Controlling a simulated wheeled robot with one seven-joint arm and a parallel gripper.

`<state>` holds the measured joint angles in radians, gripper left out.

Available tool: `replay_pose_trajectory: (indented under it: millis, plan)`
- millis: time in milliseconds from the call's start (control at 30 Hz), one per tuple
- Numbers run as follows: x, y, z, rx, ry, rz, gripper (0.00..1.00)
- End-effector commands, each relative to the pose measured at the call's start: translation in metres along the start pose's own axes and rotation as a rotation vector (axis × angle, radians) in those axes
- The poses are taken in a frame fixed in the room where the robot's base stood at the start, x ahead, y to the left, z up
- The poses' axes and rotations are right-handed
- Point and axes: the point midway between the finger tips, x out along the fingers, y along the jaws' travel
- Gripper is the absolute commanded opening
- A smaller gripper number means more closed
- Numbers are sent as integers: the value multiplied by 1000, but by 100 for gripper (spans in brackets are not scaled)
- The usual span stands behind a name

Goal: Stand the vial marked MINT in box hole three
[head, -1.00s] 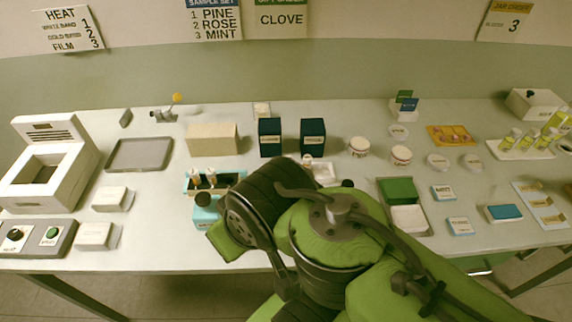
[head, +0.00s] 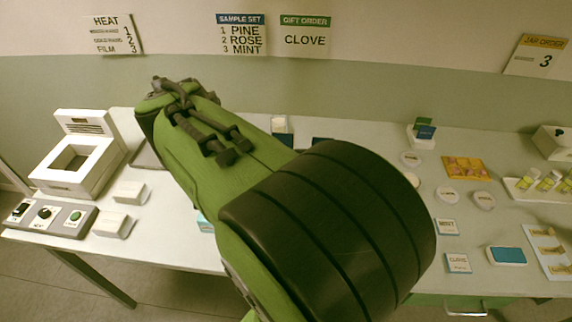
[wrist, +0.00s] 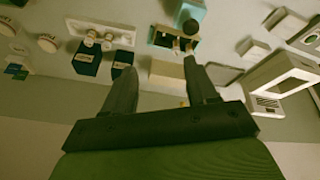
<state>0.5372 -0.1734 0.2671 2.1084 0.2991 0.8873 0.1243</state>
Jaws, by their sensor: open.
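In the wrist view a teal box (wrist: 153,43) with a dark inside holds two white-capped vials (wrist: 183,45) toward its right side; its left part looks empty. A white tray (wrist: 72,27) to its left holds several more white-capped vials (wrist: 99,40). No vial label is readable, so I cannot tell which is MINT. My gripper (wrist: 160,66) is open and empty, its fingers apart, raised above the bench with the box beyond the tips. In the head view my arm hides the box and vial tray. The sample set sign (head: 241,36) lists pine, rose, mint.
Two dark blue boxes (wrist: 88,58) stand beside the vial tray. A beige block (wrist: 167,72) lies near the teal box. A teal container (wrist: 184,12) with a dark round thing is beside it. The white heater (head: 80,160) stands at the bench's left.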

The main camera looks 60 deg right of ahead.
Motion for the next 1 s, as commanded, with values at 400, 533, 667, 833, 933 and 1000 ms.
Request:
replay_pose_trajectory:
  millis: [400,533,667,833,933,1000]
  plan:
    - [91,153,-98,739,-244,131,57]
    - [130,220,-89,1047,-331,126,57]
    - [150,251,-75,1203,-373,121,57]
    - [179,251,-63,1222,-383,121,57]
    - [203,247,-53,1220,-385,120,57]
    - [220,246,-47,1221,-383,121,57]
